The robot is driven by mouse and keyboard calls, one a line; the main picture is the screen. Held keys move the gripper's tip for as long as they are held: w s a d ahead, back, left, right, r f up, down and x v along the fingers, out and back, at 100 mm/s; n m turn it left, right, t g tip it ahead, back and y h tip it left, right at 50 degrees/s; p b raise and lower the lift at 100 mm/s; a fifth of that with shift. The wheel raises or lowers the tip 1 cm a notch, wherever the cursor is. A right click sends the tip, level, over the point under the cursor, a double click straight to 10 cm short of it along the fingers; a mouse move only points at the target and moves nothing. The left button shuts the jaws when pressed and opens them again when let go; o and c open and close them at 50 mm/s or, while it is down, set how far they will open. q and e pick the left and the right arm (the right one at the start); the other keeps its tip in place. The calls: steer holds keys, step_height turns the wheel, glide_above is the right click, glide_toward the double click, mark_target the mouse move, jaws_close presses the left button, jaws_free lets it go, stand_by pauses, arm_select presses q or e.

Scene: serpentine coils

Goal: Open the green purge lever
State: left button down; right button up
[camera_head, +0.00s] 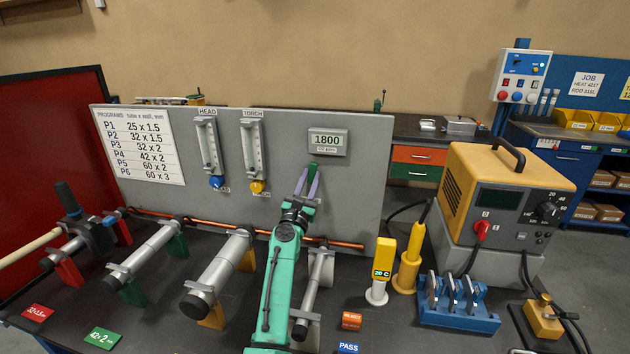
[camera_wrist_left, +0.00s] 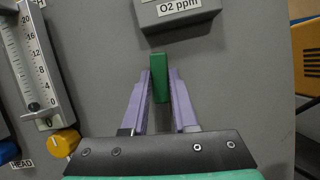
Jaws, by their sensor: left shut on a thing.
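The green purge lever (camera_wrist_left: 159,78) is a short upright bar on the grey panel, just below the O2 ppm display (camera_wrist_left: 180,12) in the left wrist view. In the left wrist view the left gripper (camera_wrist_left: 159,82) is shut on the lever, which hides part of the space between the fingers. My right gripper is not in view.
The panel also carries the HEAD flow meter (camera_head: 208,145) and TORCH flow meter (camera_head: 253,145), left of my gripper. Several tubes lie on the dark bench. A yellow handheld meter (camera_head: 383,262), a blue rack (camera_head: 457,305) and a yellow welding unit (camera_head: 505,195) stand to the right.

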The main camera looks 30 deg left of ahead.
arm_select(q)
steer(key=shift+s+a+f+n+y, duration=0.1)
steer(key=shift+a+n+y, duration=0.1)
steer(key=shift+n+y, duration=0.35)
steer(key=shift+a+f+n+y, duration=0.1)
steer(key=shift+a+n+y, duration=0.15)
steer(key=shift+n, duration=0.5)
steer(key=c, duration=0.9)
jaws_free()
steer(key=shift+o, duration=1.1)
steer(key=shift+r, duration=0.15)
